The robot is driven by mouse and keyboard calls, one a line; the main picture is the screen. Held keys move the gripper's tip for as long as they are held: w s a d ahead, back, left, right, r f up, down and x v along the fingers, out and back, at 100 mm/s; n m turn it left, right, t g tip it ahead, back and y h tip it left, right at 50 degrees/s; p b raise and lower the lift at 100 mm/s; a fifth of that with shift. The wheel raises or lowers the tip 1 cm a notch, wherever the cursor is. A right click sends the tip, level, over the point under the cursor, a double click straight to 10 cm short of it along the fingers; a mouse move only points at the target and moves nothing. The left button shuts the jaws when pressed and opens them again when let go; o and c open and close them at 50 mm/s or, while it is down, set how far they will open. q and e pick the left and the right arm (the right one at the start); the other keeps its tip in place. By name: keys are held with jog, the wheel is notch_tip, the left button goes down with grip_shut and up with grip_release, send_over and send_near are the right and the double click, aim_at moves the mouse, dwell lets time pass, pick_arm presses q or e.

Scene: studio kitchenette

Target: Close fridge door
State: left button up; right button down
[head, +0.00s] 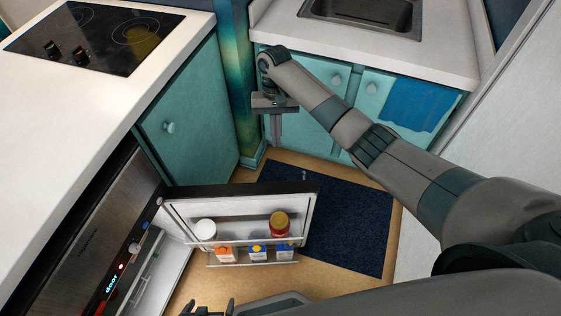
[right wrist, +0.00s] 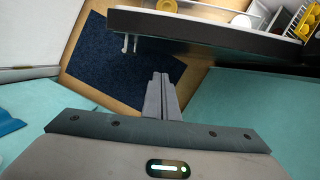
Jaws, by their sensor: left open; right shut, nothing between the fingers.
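The fridge door (head: 243,204) stands open in the head view, with its inner side and shelves facing me. In the right wrist view the dark door edge (right wrist: 215,33) crosses the top, with a handle (right wrist: 130,42) on its outer side. The fridge (head: 92,232) is at the lower left, under the counter, with a lit display. My right gripper (head: 277,140) is shut and empty, beyond the door on its outer side; its fingers (right wrist: 161,97) appear apart from the door. My left gripper (head: 197,311) is open at the bottom edge, partly cut off.
Jars and cartons (head: 257,250) stand in the door shelves. A dark blue mat (head: 345,215) lies on the floor behind the door. Teal cabinets (head: 190,125) and a sink unit with a blue towel (head: 408,101) border the space. A cooktop (head: 95,35) sits on the left counter.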

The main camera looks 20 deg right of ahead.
jog(key=shift+s+a+r, duration=0.1)
jog(key=shift+a+r, duration=0.1)
jog(key=shift+f, duration=0.1)
pick_arm(q)
jog(key=shift+w+d+r+t+h+p, duration=0.15)
jog(key=shift+w+d+r+t+p, duration=0.2)
jog(key=shift+d+r+p, duration=0.2)
jog(key=shift+w+d+r+t+h+p, duration=0.15)
jog(key=shift+w+d+r+t+p, duration=0.1)
jog(key=shift+d+r+t+p, duration=0.25)
pick_arm(e)
jog(key=s+a+f, duration=0.1)
jog(key=s+f, duration=0.5)
jog(key=f, duration=0.3)
jog(key=shift+a+f, duration=0.15)
jog(key=shift+f, duration=0.15)
pick_arm(q)
jog(key=shift+s+a+r, duration=0.1)
pick_arm(e)
jog(key=shift+s, duration=0.25)
